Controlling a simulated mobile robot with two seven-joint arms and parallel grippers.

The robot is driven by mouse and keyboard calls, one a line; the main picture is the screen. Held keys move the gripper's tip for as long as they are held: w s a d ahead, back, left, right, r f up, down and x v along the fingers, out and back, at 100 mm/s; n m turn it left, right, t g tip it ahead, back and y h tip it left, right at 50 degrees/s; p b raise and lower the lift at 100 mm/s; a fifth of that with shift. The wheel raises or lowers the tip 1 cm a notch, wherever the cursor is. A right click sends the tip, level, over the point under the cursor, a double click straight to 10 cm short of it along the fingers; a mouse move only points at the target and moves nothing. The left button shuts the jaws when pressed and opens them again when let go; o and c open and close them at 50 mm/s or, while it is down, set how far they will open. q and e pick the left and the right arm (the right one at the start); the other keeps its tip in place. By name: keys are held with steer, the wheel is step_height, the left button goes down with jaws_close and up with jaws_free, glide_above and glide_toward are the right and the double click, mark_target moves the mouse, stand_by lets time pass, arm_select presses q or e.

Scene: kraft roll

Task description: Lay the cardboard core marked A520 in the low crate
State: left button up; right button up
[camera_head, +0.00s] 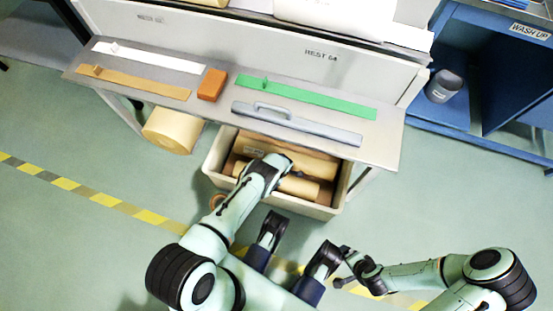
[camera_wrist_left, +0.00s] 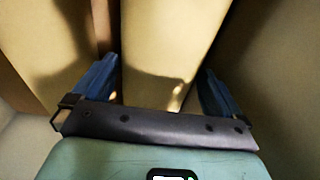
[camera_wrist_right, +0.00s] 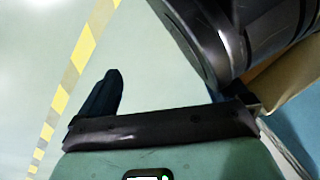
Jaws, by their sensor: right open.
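The low crate (camera_head: 335,209) stands on the floor under the front of the bench. Cardboard cores lie in it, one at the back (camera_head: 312,164) and one nearer the front (camera_head: 300,187). No A520 mark can be read. My left gripper (camera_head: 290,172) reaches down into the crate over the front core. In the left wrist view its fingers (camera_wrist_left: 160,85) are spread on either side of a tan core (camera_wrist_left: 165,45). My right gripper (camera_head: 340,267) is open and empty, away from the crate; only one finger shows clearly in the right wrist view (camera_wrist_right: 102,95).
The bench (camera_head: 222,118) overhangs the crate's back and carries strips, an orange block (camera_head: 212,84) and a handled grey bar (camera_head: 300,124). A kraft roll (camera_head: 172,131) lies below left. A small tan ring (camera_head: 216,202) shows beside my left arm. Blue shelving (camera_head: 450,115) stands right.

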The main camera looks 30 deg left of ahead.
arm_select(q)
step_height(320, 180, up, 3)
steer(key=shift+w+d+r+p, duration=0.1)
steer(key=shift+d+r+p, duration=0.05)
steer(key=shift+p, duration=0.95)
arm_select(e)
steer(key=w+r+t, duration=0.1)
steer(key=w+r, duration=0.2)
steer(key=r, duration=0.1)
arm_select(q)
steer(key=r+p, duration=0.2)
steer(key=r, duration=0.1)
steer(key=shift+d+r, duration=0.2)
steer(key=shift+r, duration=0.05)
steer(key=shift+d+r, duration=0.1)
steer(key=shift+r, duration=0.25)
arm_select(e)
steer(key=shift+n+g+y, duration=0.3)
steer(key=shift+g, duration=0.3)
steer(key=shift+s+a+r, duration=0.35)
steer(key=shift+s+a, duration=0.15)
steer(key=shift+s, duration=0.25)
steer(key=shift+s+a+r, duration=0.4)
steer(key=shift+s+a, duration=0.1)
steer(key=shift+s, duration=0.3)
steer(key=shift+s+a+r, duration=0.35)
steer(key=shift+s+a, duration=0.15)
steer(key=shift+s, duration=0.25)
arm_select(q)
steer(key=shift+r, duration=0.1)
